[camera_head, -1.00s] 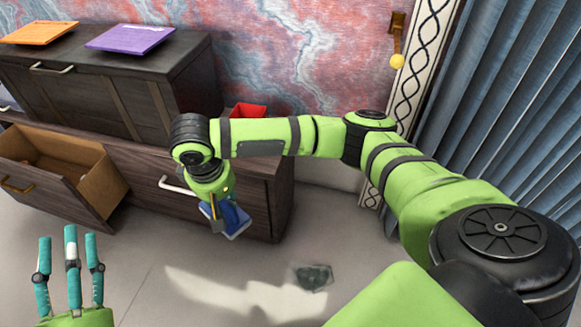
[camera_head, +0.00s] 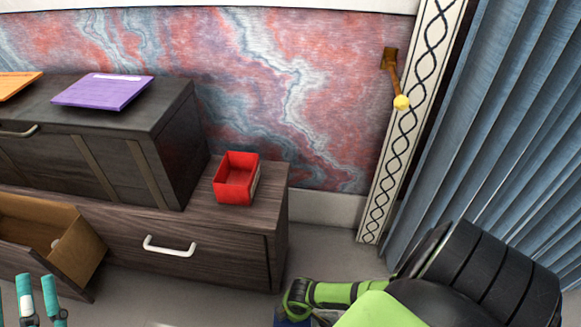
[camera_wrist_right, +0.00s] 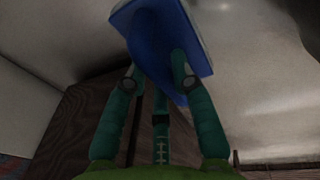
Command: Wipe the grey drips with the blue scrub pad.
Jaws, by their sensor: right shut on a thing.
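The blue scrub pad (camera_wrist_right: 150,38) is held between the teal fingers of my right gripper (camera_wrist_right: 155,72), seen in the right wrist view. A paler layer shows along the pad's edge. In the head view only a sliver of blue shows at the bottom edge, under my right arm. My left gripper (camera_head: 37,284) shows at the lower left of the head view, with its fingers apart and nothing between them. No grey drips are visible in either current view; the floor in front is mostly out of frame.
A dark wooden cabinet (camera_head: 210,240) with a white handle stands ahead, its left drawer (camera_head: 50,235) pulled open. A red box (camera_head: 237,178) sits on its right end. A purple folder (camera_head: 102,91) lies on the upper chest. Blue curtains (camera_head: 500,130) hang at the right.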

